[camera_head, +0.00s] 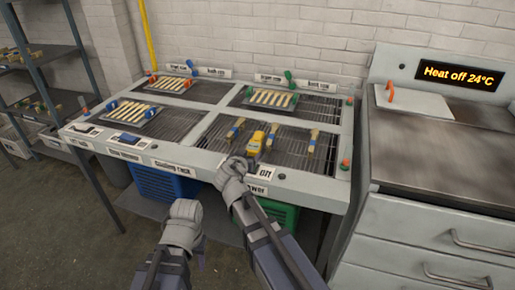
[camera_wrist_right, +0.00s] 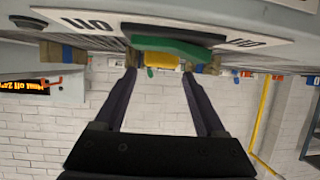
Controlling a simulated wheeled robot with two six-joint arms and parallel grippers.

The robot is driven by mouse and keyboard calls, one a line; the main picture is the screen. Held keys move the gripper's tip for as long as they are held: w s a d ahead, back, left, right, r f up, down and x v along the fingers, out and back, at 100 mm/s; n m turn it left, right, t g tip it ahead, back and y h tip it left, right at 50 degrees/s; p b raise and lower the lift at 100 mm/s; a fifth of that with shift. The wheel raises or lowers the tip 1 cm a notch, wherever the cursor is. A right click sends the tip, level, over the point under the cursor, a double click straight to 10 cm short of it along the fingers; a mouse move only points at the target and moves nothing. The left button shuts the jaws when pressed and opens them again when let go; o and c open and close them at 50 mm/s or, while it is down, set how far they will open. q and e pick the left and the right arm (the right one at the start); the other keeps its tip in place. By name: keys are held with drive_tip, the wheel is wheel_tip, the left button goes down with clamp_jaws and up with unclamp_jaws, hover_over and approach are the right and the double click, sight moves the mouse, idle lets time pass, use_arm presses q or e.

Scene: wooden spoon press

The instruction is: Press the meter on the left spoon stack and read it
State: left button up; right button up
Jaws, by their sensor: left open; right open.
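The left spoon stack (camera_head: 235,128), pale wood with a blue band, stands on the near right rack of the bench. A second banded stack (camera_head: 271,136) and a right one (camera_head: 313,139) are on the same rack. The yellow meter (camera_head: 255,143) sits between the left and middle stacks, just beyond my right gripper (camera_head: 238,164). In the upside-down right wrist view, the fingers of this gripper (camera_wrist_right: 160,72) are apart, with the yellow meter (camera_wrist_right: 158,60) between them in the picture. Contact cannot be told. My left gripper (camera_head: 184,213) is in front of the bench, away from the stacks.
The bench's front rim (camera_head: 190,158) carries labels and switches. Other racks hold rows of spoons (camera_head: 269,97). A blue crate (camera_head: 165,185) and a green crate (camera_head: 285,217) are underneath. A heater unit (camera_head: 440,140) reading "Heat off 24°C" stands at right, shelves (camera_head: 40,60) at left.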

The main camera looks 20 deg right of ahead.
sight(253, 147)
drive_tip(key=shift+b+x, duration=0.3)
drive_tip(key=shift+x, duration=0.75)
drive_tip(key=shift+r+b+x, duration=0.15)
drive_tip(key=shift+b+x, duration=0.2)
drive_tip(key=shift+x, duration=1.05)
drive_tip(key=shift+r+b+x, duration=0.15)
drive_tip(key=shift+b+x, duration=0.2)
drive_tip(key=shift+x, duration=1.05)
drive_tip(key=shift+w+a+r, duration=0.1)
clamp_jaws()
